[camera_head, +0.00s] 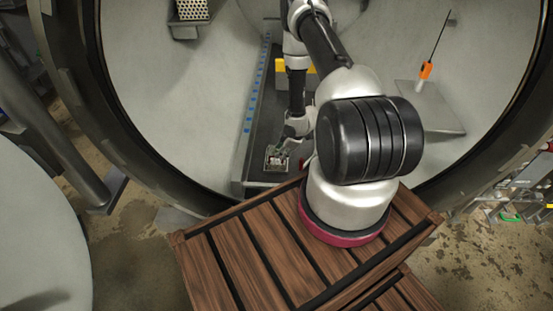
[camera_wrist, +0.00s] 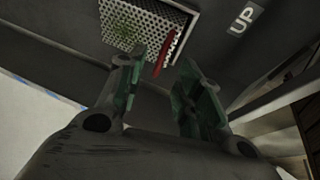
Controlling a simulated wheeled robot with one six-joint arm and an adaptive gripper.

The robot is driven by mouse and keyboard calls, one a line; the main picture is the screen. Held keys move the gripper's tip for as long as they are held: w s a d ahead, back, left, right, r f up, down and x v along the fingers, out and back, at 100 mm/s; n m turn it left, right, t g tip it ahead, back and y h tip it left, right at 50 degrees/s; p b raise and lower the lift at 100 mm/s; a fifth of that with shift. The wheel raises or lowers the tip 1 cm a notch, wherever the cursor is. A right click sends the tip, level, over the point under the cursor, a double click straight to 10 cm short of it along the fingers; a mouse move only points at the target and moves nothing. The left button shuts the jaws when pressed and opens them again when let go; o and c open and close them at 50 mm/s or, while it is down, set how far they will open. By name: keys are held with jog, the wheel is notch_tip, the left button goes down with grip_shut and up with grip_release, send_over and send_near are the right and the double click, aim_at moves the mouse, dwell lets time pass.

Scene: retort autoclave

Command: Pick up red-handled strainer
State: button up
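The strainer (camera_wrist: 150,22) is a pale perforated metal box with a red handle (camera_wrist: 167,52), at the top of the wrist view. In the head view a small grey box (camera_head: 272,162), likely the strainer, lies on the dark floor strip inside the round chamber. In the wrist view my gripper (camera_wrist: 160,72) is open. Its two green-padded fingers stand apart, and the red handle shows beyond and between their tips. I see no contact with it. In the head view my gripper (camera_head: 281,149) is small, just above the box, and its fingers are unclear.
The round chamber wall curves up on both sides of my arm. A perforated metal box (camera_head: 193,12) is at the upper left. A shelf (camera_head: 442,113) with an orange-handled tool (camera_head: 426,71) is at the right. A yellow object (camera_head: 281,72) sits behind my arm.

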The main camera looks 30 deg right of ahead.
aim_at(272, 164)
jog(key=x, duration=0.6)
jog(key=shift+w+a+f, duration=0.1)
grip_shut()
